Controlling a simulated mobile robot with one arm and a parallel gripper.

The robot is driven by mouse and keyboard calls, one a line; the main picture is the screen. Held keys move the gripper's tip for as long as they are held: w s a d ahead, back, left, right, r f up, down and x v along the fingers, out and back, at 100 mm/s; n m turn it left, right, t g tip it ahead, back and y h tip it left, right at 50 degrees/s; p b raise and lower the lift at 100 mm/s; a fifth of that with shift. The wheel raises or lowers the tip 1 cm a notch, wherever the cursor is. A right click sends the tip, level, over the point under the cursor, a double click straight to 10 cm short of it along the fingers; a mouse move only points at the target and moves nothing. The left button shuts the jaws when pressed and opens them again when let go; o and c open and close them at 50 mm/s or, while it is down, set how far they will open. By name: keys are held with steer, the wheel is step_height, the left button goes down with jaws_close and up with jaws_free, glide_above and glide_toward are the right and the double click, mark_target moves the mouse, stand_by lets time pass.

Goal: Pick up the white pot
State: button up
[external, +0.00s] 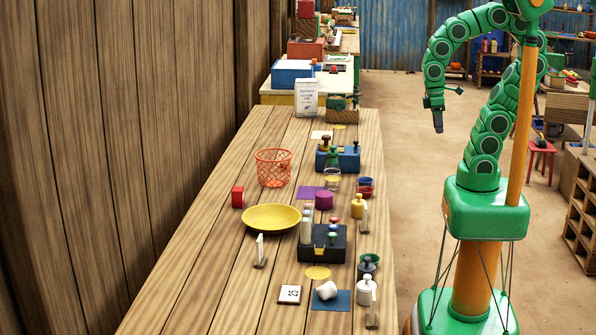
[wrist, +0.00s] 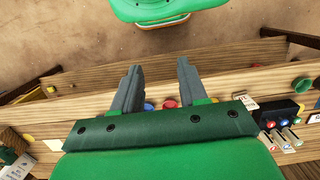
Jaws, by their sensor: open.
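A small white pot (external: 327,290) lies tilted on a blue mat (external: 342,305) at the near end of the wooden table in the external view. A white knobbed piece (external: 366,291) stands upright just right of it. My gripper (external: 438,122) hangs in the air right of the table's far half, well away from the pot and higher than it. In the wrist view my gripper (wrist: 159,66) is open, with nothing between its fingers. I cannot make out the white pot in the wrist view.
A yellow bowl (external: 271,218), an orange basket (external: 273,168), a black block (external: 322,243) with coloured knobs and a blue block (external: 338,158) stand on the table. A white number card (external: 290,294) lies left of the pot. The table's left strip is mostly clear.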

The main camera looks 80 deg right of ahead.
steer(key=o, duration=0.7)
steer(key=shift+o, duration=0.2)
